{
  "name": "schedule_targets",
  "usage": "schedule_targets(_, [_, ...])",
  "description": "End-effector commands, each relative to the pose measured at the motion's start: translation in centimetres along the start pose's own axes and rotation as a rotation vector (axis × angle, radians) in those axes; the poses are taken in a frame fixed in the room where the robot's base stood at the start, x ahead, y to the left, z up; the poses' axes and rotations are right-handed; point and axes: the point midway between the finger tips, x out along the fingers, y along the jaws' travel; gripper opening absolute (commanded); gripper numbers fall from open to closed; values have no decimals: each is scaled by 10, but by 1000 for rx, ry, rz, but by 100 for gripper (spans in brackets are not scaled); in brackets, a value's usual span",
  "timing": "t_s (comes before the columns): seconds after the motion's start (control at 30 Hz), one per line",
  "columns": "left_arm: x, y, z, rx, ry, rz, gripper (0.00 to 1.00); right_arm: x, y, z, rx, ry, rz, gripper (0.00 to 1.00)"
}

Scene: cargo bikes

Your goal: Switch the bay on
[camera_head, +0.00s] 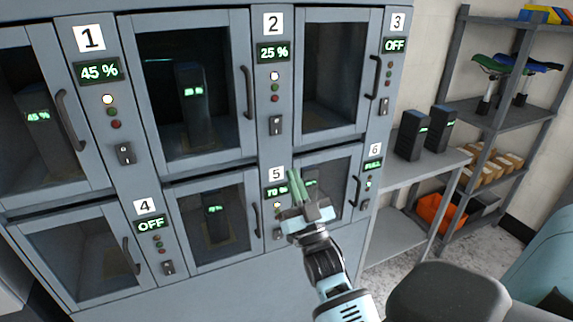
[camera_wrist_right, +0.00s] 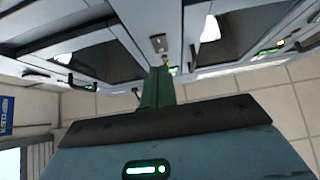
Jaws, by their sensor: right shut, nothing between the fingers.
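The bay cabinet (camera_head: 220,290) has numbered glass doors, each with a display, lamps and a rocker switch. Bay 3 reads OFF on its display (camera_head: 395,46), with its switch (camera_head: 384,106) below, and looks empty. Bay 4 also reads OFF (camera_head: 151,225), with its switch (camera_head: 168,268) below; its compartment looks empty. My right gripper (camera_head: 298,186) is shut and empty, its green fingers in front of the bay 5 panel and bay 6 door. In the right wrist view, the closed fingers (camera_wrist_right: 158,85) point toward a switch plate (camera_wrist_right: 159,43); contact cannot be told. My left gripper is not in view.
Bays 1, 2 and 5 show percentages; bay 6 (camera_head: 373,164) reads FULL. Door handles (camera_head: 247,92) stick out beside the panels. Two batteries (camera_head: 410,135) stand on a side table (camera_head: 400,172) right of the cabinet. A shelf rack (camera_head: 520,108) with saddles and boxes stands behind.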

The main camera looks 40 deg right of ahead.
Motion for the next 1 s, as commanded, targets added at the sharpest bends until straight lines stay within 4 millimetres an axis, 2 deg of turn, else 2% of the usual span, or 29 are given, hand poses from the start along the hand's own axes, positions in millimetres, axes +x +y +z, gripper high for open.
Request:
schedule_targets(0.03, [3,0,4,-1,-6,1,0,-13,0,6,0,-7,-1,0])
schedule_targets(0.1, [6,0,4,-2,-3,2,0,-23,0,7,1,-6,0,0])
schedule_targets(0.3, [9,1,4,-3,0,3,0,-39,0,8,1,-2,0,0])
schedule_targets(1.0, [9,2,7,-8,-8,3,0,-42,-1,8,1,-5,-1,0])
